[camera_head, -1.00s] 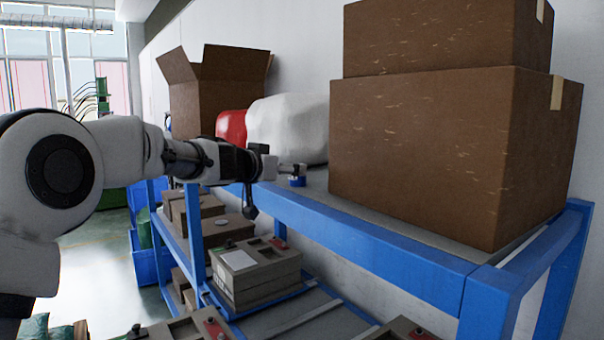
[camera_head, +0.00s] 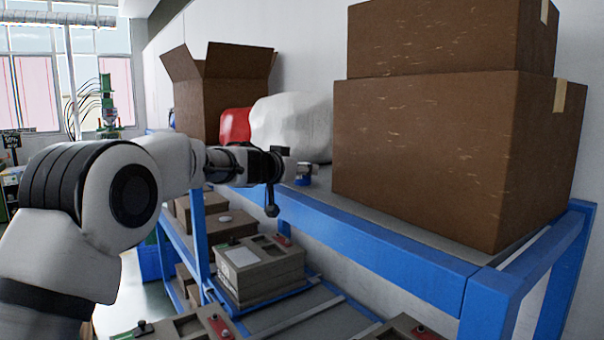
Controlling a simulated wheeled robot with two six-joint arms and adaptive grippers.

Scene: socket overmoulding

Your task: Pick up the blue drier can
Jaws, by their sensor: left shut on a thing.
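The blue drier can (camera_head: 302,180) is a small blue cylinder low over the top shelf of the blue rack, left of the large brown boxes. My left gripper (camera_head: 302,169) reaches in from the left and is shut on the can from above its blue side. Part of the can is hidden by the fingers. I cannot tell whether its base touches the shelf. My right gripper is not in view.
Stacked brown boxes (camera_head: 450,150) fill the right of the shelf. A white sack (camera_head: 290,125), a red sack (camera_head: 235,126) and an open carton (camera_head: 222,95) stand behind. Grey control boxes (camera_head: 258,268) sit on the lower shelf. The blue front rail (camera_head: 370,246) runs below my left arm.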

